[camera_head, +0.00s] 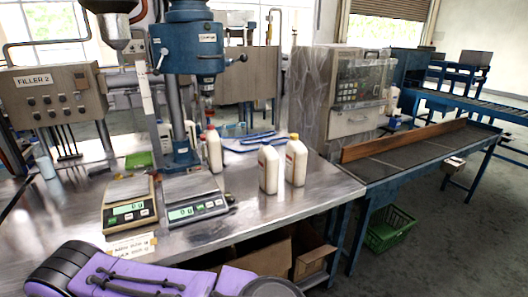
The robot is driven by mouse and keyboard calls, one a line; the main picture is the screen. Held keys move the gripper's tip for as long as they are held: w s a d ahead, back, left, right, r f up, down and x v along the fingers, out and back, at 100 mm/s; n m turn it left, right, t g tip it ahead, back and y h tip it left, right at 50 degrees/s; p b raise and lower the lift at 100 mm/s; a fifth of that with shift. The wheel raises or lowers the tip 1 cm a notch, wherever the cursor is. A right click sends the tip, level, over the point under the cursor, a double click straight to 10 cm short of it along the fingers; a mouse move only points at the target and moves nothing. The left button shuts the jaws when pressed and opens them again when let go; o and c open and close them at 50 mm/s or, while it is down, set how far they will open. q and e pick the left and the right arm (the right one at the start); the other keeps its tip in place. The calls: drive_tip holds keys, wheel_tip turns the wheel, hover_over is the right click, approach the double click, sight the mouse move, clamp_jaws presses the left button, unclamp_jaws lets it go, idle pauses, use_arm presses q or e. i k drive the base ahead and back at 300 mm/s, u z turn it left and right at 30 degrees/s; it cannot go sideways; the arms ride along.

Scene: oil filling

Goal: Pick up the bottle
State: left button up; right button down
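Three white bottles stand upright on the metal table. One bottle with a red cap (214,152) is beside the blue filler column. A purple and black section of my arm crosses the bottom left of the head view. Neither gripper shows in this frame, so what they hold cannot be seen.
Two scales, left (130,214) and right (196,208), lie on the table left of the bottles. The blue filler machine (190,50) rises behind. The tabletop in front of the bottles is clear.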

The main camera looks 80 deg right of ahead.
sight(213, 143)
drive_tip(key=z, duration=2.65)
